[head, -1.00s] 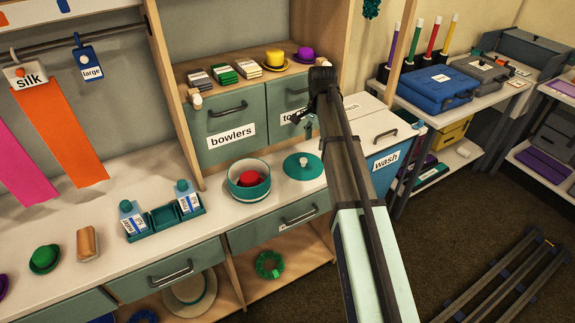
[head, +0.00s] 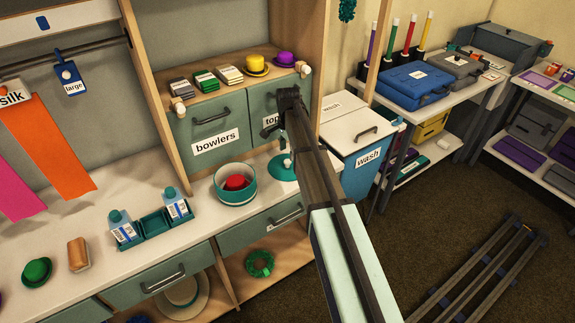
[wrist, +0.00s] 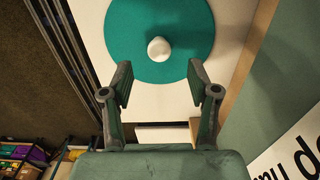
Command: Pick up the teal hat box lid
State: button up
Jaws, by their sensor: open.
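The teal hat box lid (head: 276,171) lies flat on the white counter, right of the round hat box, partly hidden by my arm in the head view. In the wrist view the lid (wrist: 190,25) is a teal disc with a pale round knob (wrist: 159,49) at its middle. My gripper (wrist: 160,84) is open and empty. The knob shows between and beyond its fingertips, apart from them. The teal hat box (head: 222,192) stands open with a red hat (head: 236,182) inside.
A teal caddy (head: 150,227) with bottles stands left of the hat box. A blue wash bin (head: 360,176) stands to the right, past a wooden post.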

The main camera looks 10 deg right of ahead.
aim_at(288, 161)
jog(key=shift+f+p, duration=1.1)
jog(key=shift+f, duration=1.75)
jog(key=shift+s, duration=0.1)
jog(key=c, duration=1.1)
